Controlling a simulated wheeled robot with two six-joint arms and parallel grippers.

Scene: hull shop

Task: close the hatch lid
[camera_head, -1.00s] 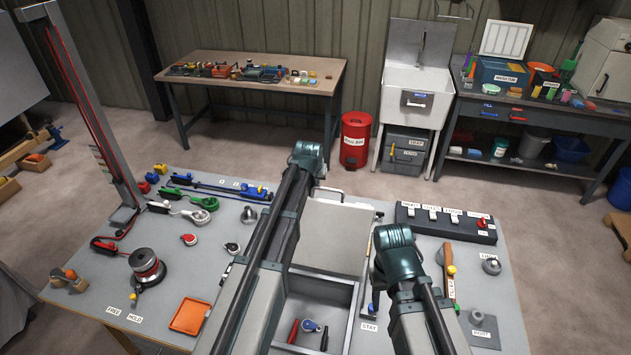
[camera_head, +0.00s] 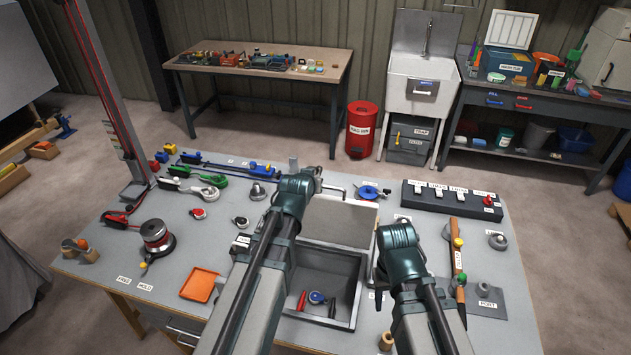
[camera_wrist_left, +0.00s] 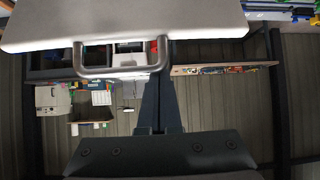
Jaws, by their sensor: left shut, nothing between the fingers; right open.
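The hatch lid (camera_head: 341,222) is a pale grey panel standing raised at the back edge of the grey open hatch box (camera_head: 352,312). A bar handle (camera_wrist_left: 112,72) sticks out from the lid's edge in the left wrist view, where the lid (camera_wrist_left: 120,22) spans the top. My left gripper (camera_wrist_left: 160,120) is shut and empty, its dark fingers close to the handle; I cannot tell whether they touch. In the head view its arm covers the lid's left side. My right gripper (camera_head: 380,278) is open beside the box's right side, mostly hidden by its own arm.
Inside the box lie a red tool (camera_head: 302,300), a blue-and-white round item (camera_head: 317,297) and a dark tool. An orange tray (camera_head: 199,285) is left of the box.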

